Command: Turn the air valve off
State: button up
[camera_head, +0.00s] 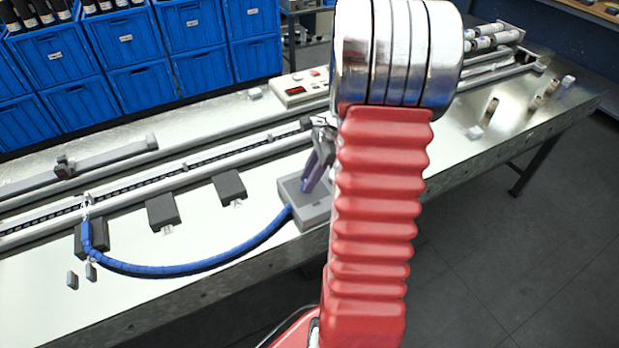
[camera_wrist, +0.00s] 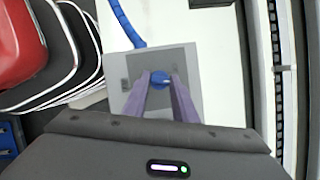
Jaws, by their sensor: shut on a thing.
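The air valve's blue knob (camera_wrist: 160,79) shows in the wrist view, on a grey square box (camera_wrist: 187,62). My gripper (camera_wrist: 160,80) has its two purple-grey fingers shut on the knob, one on each side. In the head view the grey valve box (camera_head: 316,210) sits on the machine table, with a blue hose (camera_head: 190,268) running from its left side. My gripper (camera_head: 308,185) reaches down onto the box there, partly behind my red arm. The knob itself is hidden in the head view, and its exact turn angle cannot be told.
A long conveyor track (camera_head: 150,187) runs behind the valve box. Dark blocks (camera_head: 230,188) stand left of it. A control panel (camera_head: 302,88) with a red display lies behind. Blue crates (camera_head: 130,50) are stacked at the back.

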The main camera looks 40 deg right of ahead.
jog(key=n, duration=0.2)
jog(key=n+g, duration=0.1)
jog(key=n, duration=0.1)
jog(key=shift+w+d+g+y, duration=0.1)
jog(key=shift+w+g+y, duration=0.1)
jog(key=shift+g+y, duration=0.1)
jog(key=n+g, duration=0.1)
jog(key=n, duration=0.4)
jog(key=shift+w+g, duration=0.15)
jog(key=shift+g, duration=0.25)
jog(key=o, duration=1)
jog(key=shift+o, duration=0.2)
jog(key=v, duration=1.3)
jog(key=shift+r, duration=0.3)
jog(key=shift+w+d, duration=0.1)
jog(key=shift+w, duration=0.05)
